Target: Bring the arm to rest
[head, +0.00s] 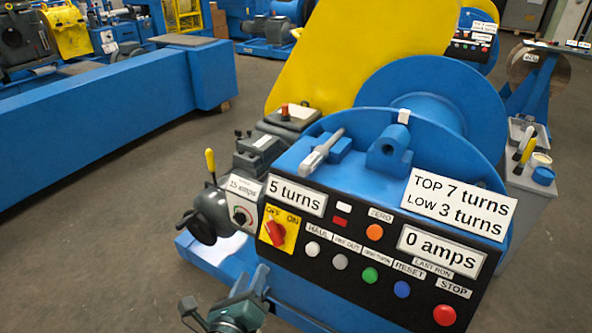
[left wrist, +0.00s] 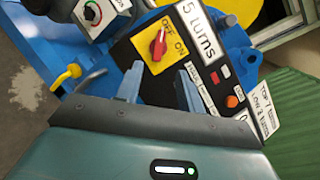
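My left gripper (head: 252,280) is low in the head view, in front of the lower left corner of the winch control panel (head: 335,232). In the left wrist view its two fingers (left wrist: 160,84) stand apart with nothing between them. They point toward the panel, near the yellow switch plate with the red OFF/ON knob (left wrist: 158,45); contact is not visible. The knob also shows in the head view (head: 275,233); I cannot tell its setting for sure. The panel reads "5 turns" and "0 amps". My right gripper is not in view.
A blue drum (head: 440,95) and a yellow guard (head: 360,50) stand behind the panel. A yellow-knobbed lever (head: 210,160) and a "15 amps" box (head: 243,197) are left of it. A grey cabinet (head: 528,195) stands right. Open floor (head: 120,240) lies to the left.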

